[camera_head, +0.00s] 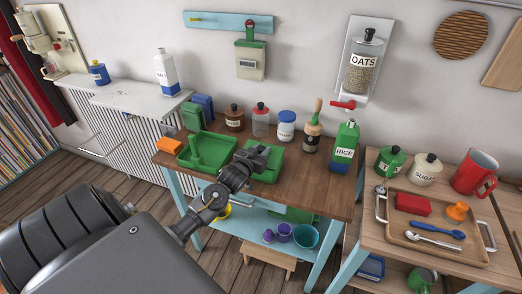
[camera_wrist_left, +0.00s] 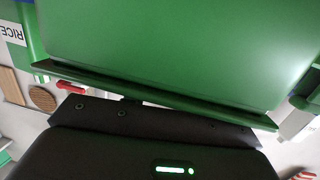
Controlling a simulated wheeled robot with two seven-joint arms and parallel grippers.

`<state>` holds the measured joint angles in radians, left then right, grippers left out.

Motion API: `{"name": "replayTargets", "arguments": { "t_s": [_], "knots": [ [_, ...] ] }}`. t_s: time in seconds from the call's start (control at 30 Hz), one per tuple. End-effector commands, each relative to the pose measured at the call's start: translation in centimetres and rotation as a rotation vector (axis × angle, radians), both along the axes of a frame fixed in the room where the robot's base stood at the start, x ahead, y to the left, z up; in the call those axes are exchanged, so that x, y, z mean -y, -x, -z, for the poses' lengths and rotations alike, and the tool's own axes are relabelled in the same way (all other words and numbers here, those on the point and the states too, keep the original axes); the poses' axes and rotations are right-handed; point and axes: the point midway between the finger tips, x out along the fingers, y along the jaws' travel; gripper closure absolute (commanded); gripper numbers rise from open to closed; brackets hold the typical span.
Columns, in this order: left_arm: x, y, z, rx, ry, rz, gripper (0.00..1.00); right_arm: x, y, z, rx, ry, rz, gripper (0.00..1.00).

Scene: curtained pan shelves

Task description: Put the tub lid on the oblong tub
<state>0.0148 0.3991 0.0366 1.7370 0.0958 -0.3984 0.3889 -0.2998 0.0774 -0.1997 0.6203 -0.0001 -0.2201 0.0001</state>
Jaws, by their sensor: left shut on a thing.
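The tub lid (camera_head: 270,174) is a green, flat, rimmed rectangle near the middle of the wooden table in the head view. My left gripper (camera_head: 254,159) is shut on it. In the left wrist view the lid (camera_wrist_left: 180,45) fills the upper part, its rim close against my gripper. The oblong tub (camera_head: 222,157) is green and open, and stands left of the lid on the table, with a green upright piece showing inside it. My gripper hides part of the lid, and I cannot tell how high it is above the table. My right gripper is not in view.
Several jars and a green rice bottle (camera_head: 345,147) line the back of the table. An orange block (camera_head: 169,145) lies at its left end. The table's right front (camera_head: 310,195) is clear. A wooden tray (camera_head: 411,234) with small items is on the right-hand table.

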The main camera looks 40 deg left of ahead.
Motion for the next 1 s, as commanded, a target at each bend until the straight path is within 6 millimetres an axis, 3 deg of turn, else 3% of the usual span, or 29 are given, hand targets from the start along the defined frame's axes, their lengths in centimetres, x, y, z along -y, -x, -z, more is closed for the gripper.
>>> {"name": "replayTargets", "arguments": {
  "t_s": [0.47, 0.5, 0.67, 1.0],
  "knots": [
    [-0.01, 0.0, 0.72, 0.001, 0.0, 0.0, 0.98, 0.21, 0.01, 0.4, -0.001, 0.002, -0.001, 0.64],
    [-0.01, -0.01, 0.67, 0.001, 0.0, 0.0, 0.69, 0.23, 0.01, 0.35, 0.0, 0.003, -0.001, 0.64],
    [0.0, 0.0, 0.68, 0.0, 0.0, 0.0, 0.48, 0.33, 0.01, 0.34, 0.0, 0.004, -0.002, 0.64],
    [0.09, 0.38, 0.79, -0.001, 0.0, 0.0, 0.47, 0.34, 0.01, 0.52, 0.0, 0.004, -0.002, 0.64]
  ]
}}
